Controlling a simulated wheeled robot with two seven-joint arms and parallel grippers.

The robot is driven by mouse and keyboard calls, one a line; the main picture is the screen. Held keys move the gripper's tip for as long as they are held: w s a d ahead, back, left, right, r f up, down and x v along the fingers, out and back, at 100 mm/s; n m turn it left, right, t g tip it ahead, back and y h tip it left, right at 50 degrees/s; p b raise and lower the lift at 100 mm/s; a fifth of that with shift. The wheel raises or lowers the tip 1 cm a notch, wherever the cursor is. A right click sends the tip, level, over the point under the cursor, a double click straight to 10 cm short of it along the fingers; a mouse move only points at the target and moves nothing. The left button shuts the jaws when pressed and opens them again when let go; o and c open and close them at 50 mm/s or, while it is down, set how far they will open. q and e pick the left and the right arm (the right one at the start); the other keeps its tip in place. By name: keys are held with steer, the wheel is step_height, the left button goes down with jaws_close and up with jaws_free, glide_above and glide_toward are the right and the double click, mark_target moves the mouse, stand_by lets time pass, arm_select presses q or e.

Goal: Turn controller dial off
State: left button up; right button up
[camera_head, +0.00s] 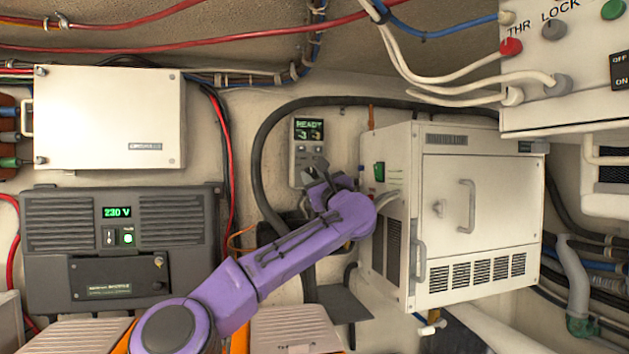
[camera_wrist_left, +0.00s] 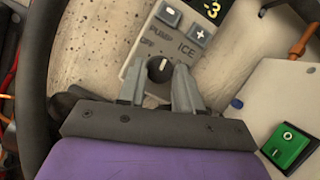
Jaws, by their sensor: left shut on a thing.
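The controller (camera_head: 307,138) is a pale box on the back wall with a lit display reading READY above small figures. In the left wrist view, its face (camera_wrist_left: 176,38) carries two buttons and the labels PUMP, OFF and ICE. Its black dial (camera_wrist_left: 159,70) has a white pointer mark directed roughly up the picture; which label it matches is hard to tell. My left gripper (camera_wrist_left: 159,77) has its grey fingers shut on the dial, one at each side. In the head view, my left gripper (camera_head: 318,178) covers the controller's lower end. My right gripper is not seen.
A white cabinet (camera_head: 480,210) with a green switch (camera_head: 379,172) stands close right of my left gripper. A thick black hose (camera_head: 262,150) arches around the controller. A dark 230 V unit (camera_head: 125,235) and white box (camera_head: 110,117) are at left. A switch panel (camera_head: 560,90) hangs upper right.

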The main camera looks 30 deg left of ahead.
arm_select(q)
steer(key=n, duration=0.1)
steer(key=n+g+p, duration=0.1)
steer(key=n+g, duration=0.1)
steer(key=n, duration=0.1)
steer(key=shift+r, duration=0.25)
steer(key=n+p, duration=0.1)
steer(key=n+g+p, duration=0.1)
steer(key=n, duration=0.1)
steer(key=shift+w+d+r+g+y, duration=0.1)
steer(key=shift+r+g+y, duration=0.1)
steer(key=shift+g+y, duration=0.1)
steer(key=n+g+p, duration=0.1)
steer(key=n+p, duration=0.2)
steer(key=n, duration=0.1)
steer(key=shift+r+h, duration=0.15)
steer(key=shift+h, duration=0.25)
steer(key=shift+n+g+h+p, duration=0.4)
steer(key=shift+n+g+p, duration=0.3)
steer(key=shift+n+p, duration=0.7)
steer(key=shift+n, duration=0.5)
